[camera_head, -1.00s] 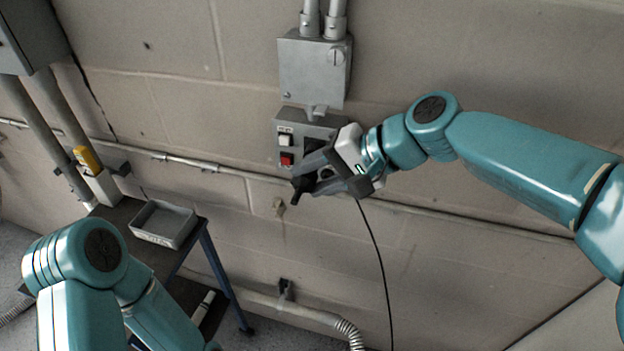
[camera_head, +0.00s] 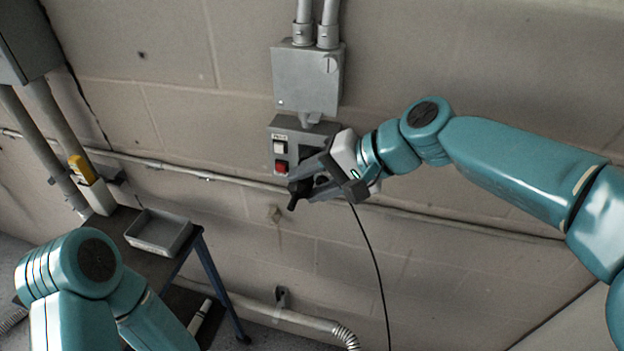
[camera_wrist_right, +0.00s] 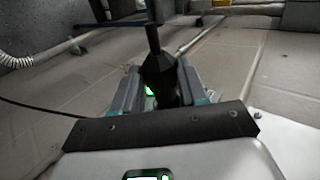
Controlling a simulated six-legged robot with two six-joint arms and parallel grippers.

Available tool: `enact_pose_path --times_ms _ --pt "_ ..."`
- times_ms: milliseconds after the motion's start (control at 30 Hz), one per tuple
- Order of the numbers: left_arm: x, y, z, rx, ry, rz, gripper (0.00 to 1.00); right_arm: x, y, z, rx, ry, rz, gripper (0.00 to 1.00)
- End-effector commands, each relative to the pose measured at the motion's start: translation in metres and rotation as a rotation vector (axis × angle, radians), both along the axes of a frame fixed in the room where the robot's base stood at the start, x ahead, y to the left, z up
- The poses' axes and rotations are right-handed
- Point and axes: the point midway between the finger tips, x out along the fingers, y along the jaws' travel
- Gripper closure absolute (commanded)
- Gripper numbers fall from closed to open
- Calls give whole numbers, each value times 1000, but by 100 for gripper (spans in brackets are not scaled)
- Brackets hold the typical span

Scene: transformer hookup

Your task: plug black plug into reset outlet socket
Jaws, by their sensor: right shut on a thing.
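The black plug (camera_head: 297,191) is held between the fingers of my right gripper (camera_head: 312,186), just below and in front of the outlet box. In the right wrist view the plug (camera_wrist_right: 158,70) stands up between the two fingers of the right gripper (camera_wrist_right: 160,92), which are shut on it. A thin black cable (camera_head: 374,262) hangs down from the right gripper. The grey outlet box (camera_head: 285,128) on the wall has a white switch and a red reset button; my right gripper hides its right part, so I cannot see the socket clearly. My left arm shows at lower left, but its gripper is out of view.
A grey metal box (camera_head: 308,78) with conduits is above the outlet. A pipe (camera_head: 225,180) runs along the wall. A grey tray (camera_head: 158,245) sits on a small table (camera_head: 204,262) at left. A yellow-topped holder (camera_head: 94,190) stands behind it. The wall at lower right is open.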

Motion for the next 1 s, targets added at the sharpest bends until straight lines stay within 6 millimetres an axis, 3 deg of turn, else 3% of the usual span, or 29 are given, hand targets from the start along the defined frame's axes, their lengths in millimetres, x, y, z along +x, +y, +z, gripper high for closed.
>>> enact_pose_path --times_ms 1000 --pt "0 0 11 0 0 0 30 20 -6 1 0 1 -1 89"
